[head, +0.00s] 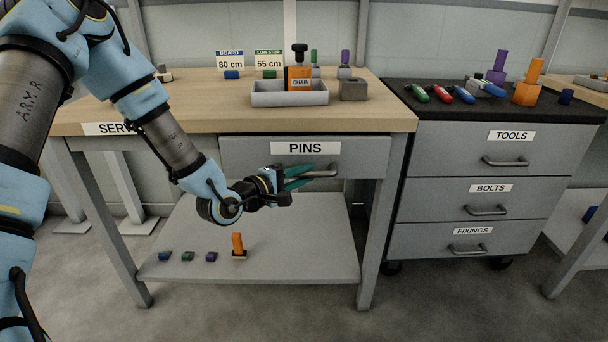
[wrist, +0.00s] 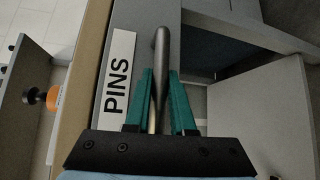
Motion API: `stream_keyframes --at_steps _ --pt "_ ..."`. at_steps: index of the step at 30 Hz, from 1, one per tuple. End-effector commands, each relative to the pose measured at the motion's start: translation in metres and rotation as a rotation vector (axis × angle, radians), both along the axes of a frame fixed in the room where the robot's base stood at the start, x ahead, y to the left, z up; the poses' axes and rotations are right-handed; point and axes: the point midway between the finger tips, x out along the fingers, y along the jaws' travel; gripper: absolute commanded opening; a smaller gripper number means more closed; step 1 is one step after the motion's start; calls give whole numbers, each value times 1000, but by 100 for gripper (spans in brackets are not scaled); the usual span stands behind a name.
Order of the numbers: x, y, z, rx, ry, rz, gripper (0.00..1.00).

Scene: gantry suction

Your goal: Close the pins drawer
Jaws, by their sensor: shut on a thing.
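The pins drawer (head: 245,150) is the grey front labelled PINS under the wooden worktop. In the wrist view its front (wrist: 147,25) stands beside the PINS label. Its bar handle (head: 325,172) shows in the wrist view too (wrist: 161,50), between the fingers. My gripper (head: 305,176) has its green fingers on either side of the handle and is shut on it. The fingers (wrist: 160,88) hide part of the bar. No wide gap shows between the drawer front and the worktop; I cannot tell whether it is fully flush.
The wooden worktop (head: 185,118) holds a grey tray (head: 290,98) with an orange CHAIN piece. A lower shelf (head: 300,245) carries small blocks and an orange peg (head: 238,243). A tool cabinet (head: 430,160) stands at the right. The floor in front is clear.

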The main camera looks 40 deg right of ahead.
Motion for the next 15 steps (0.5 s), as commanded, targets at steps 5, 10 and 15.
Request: stream_keyframes --at_steps 5,10,15 --pt "3 -1 -1 2 1 1 0" --pt "23 -18 0 -1 2 2 0" --pt "34 -26 -1 2 1 2 0"
